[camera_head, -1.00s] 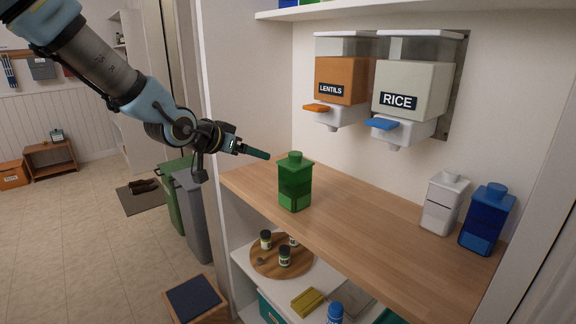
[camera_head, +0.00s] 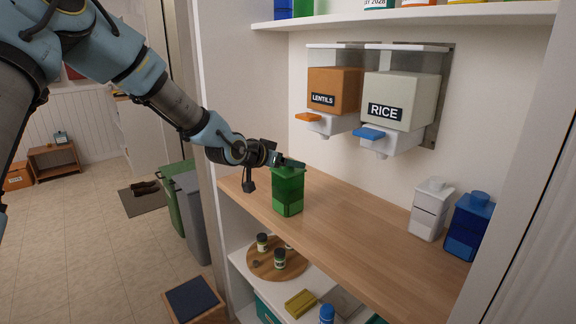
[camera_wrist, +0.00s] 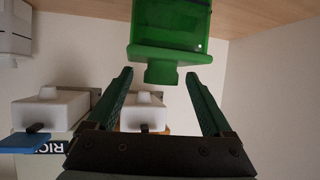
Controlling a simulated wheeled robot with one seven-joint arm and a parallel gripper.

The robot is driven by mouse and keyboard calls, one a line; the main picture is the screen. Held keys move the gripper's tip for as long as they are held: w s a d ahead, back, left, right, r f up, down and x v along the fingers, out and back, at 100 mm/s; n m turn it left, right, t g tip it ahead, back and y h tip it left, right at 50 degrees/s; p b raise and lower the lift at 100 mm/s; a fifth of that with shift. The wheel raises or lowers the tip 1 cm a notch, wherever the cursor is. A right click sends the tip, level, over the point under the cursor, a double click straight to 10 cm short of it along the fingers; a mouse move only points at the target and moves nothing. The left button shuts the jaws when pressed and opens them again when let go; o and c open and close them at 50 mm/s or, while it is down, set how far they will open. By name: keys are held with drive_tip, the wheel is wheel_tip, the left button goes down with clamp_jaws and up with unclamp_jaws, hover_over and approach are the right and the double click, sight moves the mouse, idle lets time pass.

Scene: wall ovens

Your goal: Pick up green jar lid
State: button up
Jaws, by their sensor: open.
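A green jar (camera_head: 288,196) stands upright on the wooden shelf. Its green lid (camera_head: 289,171) sits on top, and the lid's knob is hidden behind my gripper in the head view. In the wrist view, which appears upside down, the lid (camera_wrist: 168,52) and its knob (camera_wrist: 161,73) show clearly. My gripper (camera_wrist: 160,75) is open, with one finger on each side of the knob and a gap on both sides. In the head view my gripper (camera_head: 290,162) is level with the jar's top.
Lentils (camera_head: 334,95) and rice (camera_head: 402,100) dispensers hang on the wall behind. A white jar (camera_head: 430,210) and a blue jar (camera_head: 468,226) stand at the shelf's right. A round wooden board (camera_head: 275,262) with small jars is below. The shelf middle is clear.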

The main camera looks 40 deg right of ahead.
drive_tip(key=shift+w+d+f, duration=0.1)
drive_tip(key=shift+d+f, duration=0.05)
drive_tip(key=shift+d, duration=0.1)
drive_tip(key=shift+c, duration=0.3)
clamp_jaws()
